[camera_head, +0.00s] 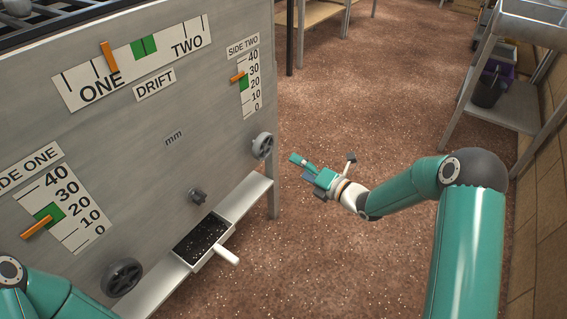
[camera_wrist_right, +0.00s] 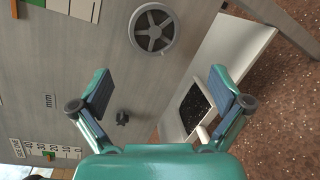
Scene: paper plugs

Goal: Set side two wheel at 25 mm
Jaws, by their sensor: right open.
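The side two wheel (camera_head: 262,146) is a grey spoked handwheel low on the panel's right edge. It also shows in the right wrist view (camera_wrist_right: 154,29), beyond and between my open fingers. The side two scale (camera_head: 251,88) is above it, marked 0 to 40. Its orange pointer (camera_head: 237,77) sits just above the green band (camera_head: 243,84), a little below the 30 mark. My right gripper (camera_head: 318,165) is open and empty, right of the wheel and apart from it. My left arm shows at the bottom left; its gripper is out of view.
A second wheel (camera_head: 122,277) and the side one scale (camera_head: 62,208) are at left. The drift scale (camera_head: 133,63) is above. A small knob (camera_head: 198,196) is near a dark-filled tray (camera_head: 203,240) on the ledge (camera_head: 246,202).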

